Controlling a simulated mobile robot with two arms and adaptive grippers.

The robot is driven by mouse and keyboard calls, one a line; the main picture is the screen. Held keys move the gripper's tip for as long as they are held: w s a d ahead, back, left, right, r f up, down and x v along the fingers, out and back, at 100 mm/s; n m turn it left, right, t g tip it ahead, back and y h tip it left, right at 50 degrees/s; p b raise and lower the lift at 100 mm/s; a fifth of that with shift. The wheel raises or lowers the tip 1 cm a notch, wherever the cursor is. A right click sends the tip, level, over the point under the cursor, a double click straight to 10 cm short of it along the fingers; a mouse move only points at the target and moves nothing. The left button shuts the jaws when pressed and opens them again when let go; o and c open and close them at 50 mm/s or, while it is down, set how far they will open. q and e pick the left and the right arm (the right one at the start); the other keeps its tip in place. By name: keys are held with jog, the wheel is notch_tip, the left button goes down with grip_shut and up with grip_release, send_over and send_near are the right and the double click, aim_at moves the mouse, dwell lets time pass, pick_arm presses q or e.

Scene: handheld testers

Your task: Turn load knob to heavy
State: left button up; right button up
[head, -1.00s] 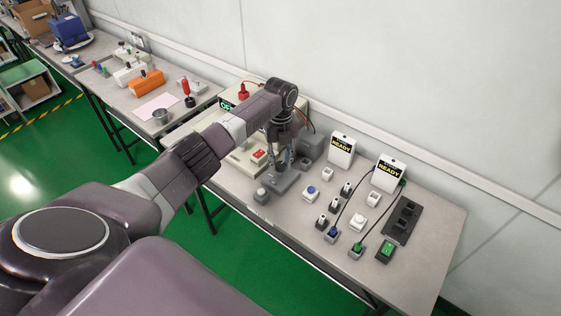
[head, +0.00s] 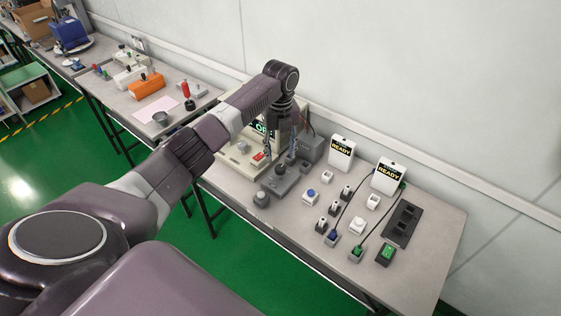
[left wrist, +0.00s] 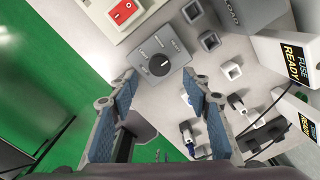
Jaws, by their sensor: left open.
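The load knob is a round dark dial (left wrist: 159,65) with a pale pointer line, on top of a small grey box (left wrist: 147,48). The line points toward the upper right in the left wrist view. Small markings surround the dial, too small to read. In the head view the knob (head: 281,168) sits on its box (head: 280,184) near the bench's left part. My left gripper (head: 280,160) is above it, pointing down, open and empty. In the left wrist view the open fingers (left wrist: 160,77) lie on either side of the dial, apart from it. My right gripper is not in view.
A tester with a red switch (left wrist: 123,12) stands beside the knob box. A grey box with partly visible lettering (left wrist: 241,12) is close on the other side. Two READY units (head: 341,153) and several small switches and plugs with cables stand to the right.

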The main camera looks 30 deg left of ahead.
aim_at(281, 167)
pick_arm(q)
notch_tip(281, 167, up, 6)
jog(key=shift+r, duration=0.25)
jog(key=shift+f, duration=0.15)
dwell(0.3)
